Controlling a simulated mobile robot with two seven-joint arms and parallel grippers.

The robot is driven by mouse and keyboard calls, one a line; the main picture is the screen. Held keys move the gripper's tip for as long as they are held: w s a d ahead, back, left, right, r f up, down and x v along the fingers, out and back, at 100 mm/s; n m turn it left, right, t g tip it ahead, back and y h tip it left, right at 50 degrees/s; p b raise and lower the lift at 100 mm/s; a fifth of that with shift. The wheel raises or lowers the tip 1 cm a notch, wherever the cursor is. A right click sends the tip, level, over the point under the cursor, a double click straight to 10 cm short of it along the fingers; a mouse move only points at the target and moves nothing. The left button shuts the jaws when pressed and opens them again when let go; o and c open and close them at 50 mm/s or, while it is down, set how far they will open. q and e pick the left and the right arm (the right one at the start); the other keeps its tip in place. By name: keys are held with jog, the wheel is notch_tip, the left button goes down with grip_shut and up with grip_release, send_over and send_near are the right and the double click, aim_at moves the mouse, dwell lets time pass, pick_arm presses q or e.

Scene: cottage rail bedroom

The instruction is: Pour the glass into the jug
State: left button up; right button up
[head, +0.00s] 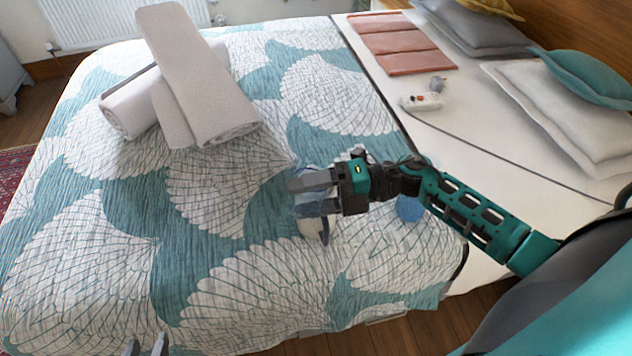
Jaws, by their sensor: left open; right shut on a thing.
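My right gripper (294,198) reaches in from the right above the bed, its fingers shut on a clear, bluish glass (307,200). The glass is mostly hidden by the fingers, so its tilt and any contents cannot be told. Just below it in the picture is a small pale vessel with a dark handle, apparently the jug (311,228); its upper part is hidden by the gripper and glass. Whether glass and jug touch cannot be told. My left gripper (147,346) is open and empty at the bottom edge, far from both; only its fingertips show.
A blue object (409,208) lies partly behind my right forearm. Rolled towels (195,85) lie at the back left of the patterned bedspread (230,290). A white controller-like object (421,102), a pinkish folded cloth (402,43) and pillows (570,115) are at right. The front left is clear.

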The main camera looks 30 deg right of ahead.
jog(key=shift+f, duration=0.1)
jog(key=shift+w+m, duration=0.1)
jog(key=shift+m, duration=0.2)
